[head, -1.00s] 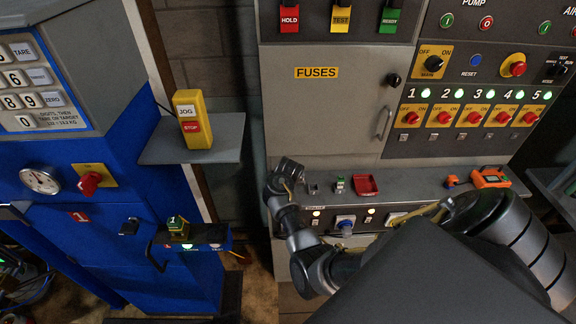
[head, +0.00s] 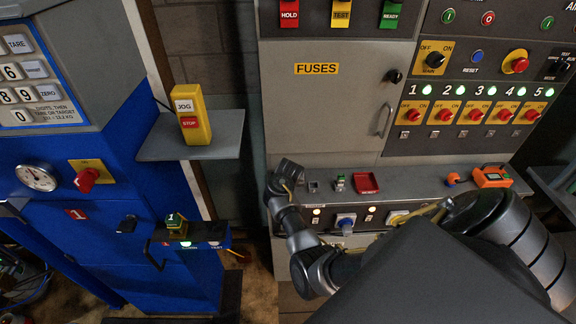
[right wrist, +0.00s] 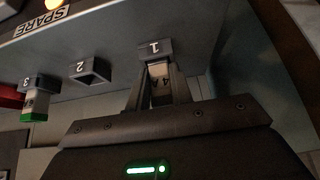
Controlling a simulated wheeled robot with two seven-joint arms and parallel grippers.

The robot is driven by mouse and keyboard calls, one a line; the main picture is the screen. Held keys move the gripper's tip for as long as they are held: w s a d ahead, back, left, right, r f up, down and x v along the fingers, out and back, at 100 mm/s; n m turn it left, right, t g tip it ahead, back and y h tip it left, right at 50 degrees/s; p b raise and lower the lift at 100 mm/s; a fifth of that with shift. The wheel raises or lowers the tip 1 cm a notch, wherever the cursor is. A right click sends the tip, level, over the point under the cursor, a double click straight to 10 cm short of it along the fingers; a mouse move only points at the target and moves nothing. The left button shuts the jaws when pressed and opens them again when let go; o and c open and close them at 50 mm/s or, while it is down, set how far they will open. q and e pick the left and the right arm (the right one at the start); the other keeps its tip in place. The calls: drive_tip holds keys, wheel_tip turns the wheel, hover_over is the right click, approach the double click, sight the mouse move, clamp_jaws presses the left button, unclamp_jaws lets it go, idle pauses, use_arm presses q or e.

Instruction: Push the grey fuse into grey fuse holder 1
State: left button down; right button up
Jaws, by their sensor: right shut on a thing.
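My right gripper (right wrist: 158,92) is shut on the grey fuse (right wrist: 160,73), a pale block marked "4 A" between its fingers. In the right wrist view the fuse's end is at the mouth of grey fuse holder 1 (right wrist: 155,49), lined up with it. How far it sits inside cannot be told. In the head view my right gripper (head: 286,174) is at the left end of the cabinet ledge and hides the fuse and holder 1. My left gripper is not in view.
Empty holder 2 (right wrist: 91,70) is beside holder 1. Holder 3 (right wrist: 42,82) carries a green-ended fuse (right wrist: 36,105). A red tray (head: 366,182) and an orange meter (head: 491,177) are on the ledge (head: 430,181). The grey FUSES door (head: 335,115) is above.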

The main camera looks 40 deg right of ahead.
drive_tip(key=o, duration=0.9)
drive_tip(key=shift+o, duration=0.5)
drive_tip(key=shift+s+a+r, duration=0.1)
drive_tip(key=shift+s+r, duration=0.1)
drive_tip(key=shift+r, duration=0.2)
drive_tip(key=p+v, duration=0.5)
drive_tip(key=v, duration=0.5)
drive_tip(key=shift+f, duration=0.1)
